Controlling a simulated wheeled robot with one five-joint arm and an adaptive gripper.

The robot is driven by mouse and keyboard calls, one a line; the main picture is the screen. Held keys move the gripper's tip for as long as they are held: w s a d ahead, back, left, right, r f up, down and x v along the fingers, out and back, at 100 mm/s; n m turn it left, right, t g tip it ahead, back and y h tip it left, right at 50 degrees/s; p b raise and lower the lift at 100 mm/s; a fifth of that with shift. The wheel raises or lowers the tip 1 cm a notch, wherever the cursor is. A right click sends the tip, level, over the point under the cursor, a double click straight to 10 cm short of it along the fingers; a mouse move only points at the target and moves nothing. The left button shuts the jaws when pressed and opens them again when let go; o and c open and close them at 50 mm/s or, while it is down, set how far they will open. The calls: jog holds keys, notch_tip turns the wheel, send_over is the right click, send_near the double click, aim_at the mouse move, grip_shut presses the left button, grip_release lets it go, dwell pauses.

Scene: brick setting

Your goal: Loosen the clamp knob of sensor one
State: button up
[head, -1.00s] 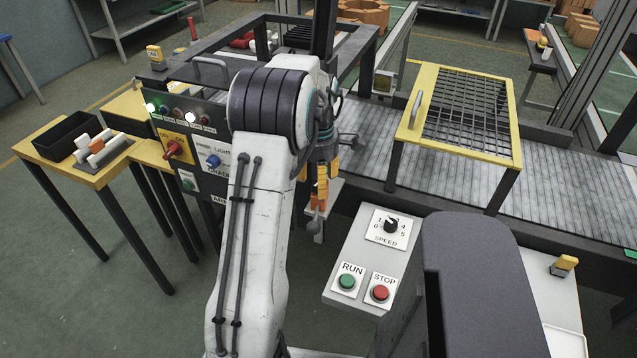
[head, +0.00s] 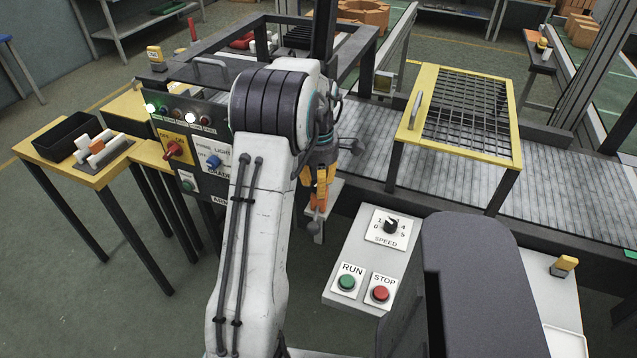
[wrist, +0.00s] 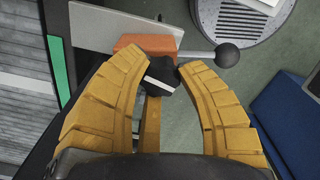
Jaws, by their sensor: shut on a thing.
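In the wrist view a black knob with a white stripe (wrist: 162,72) sits between the fingertips of my gripper (wrist: 160,76). The yellow fingers are shut on it from both sides. Just beyond it is an orange block (wrist: 148,38) on a grey plate (wrist: 105,25), with a grey lever ending in a dark ball (wrist: 228,55) at its right. In the head view my gripper (head: 318,200) points down beside the conveyor, and the ball lever (head: 316,225) shows just below it. The knob is hidden there by the fingers.
A control box with a speed dial (head: 391,227), a green RUN button (head: 347,282) and a red STOP button (head: 380,293) stands right of my gripper. The conveyor (head: 570,205) runs behind. A switch panel (head: 215,185) stands to the left, partly behind my arm.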

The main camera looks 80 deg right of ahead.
jog(key=c, duration=0.4)
jog(key=shift+o, duration=0.2)
jog(key=n, duration=0.5)
jog(key=shift+a+f, duration=0.1)
jog(key=n, duration=0.5)
jog(key=shift+n, duration=0.4)
jog(key=o, duration=1.2)
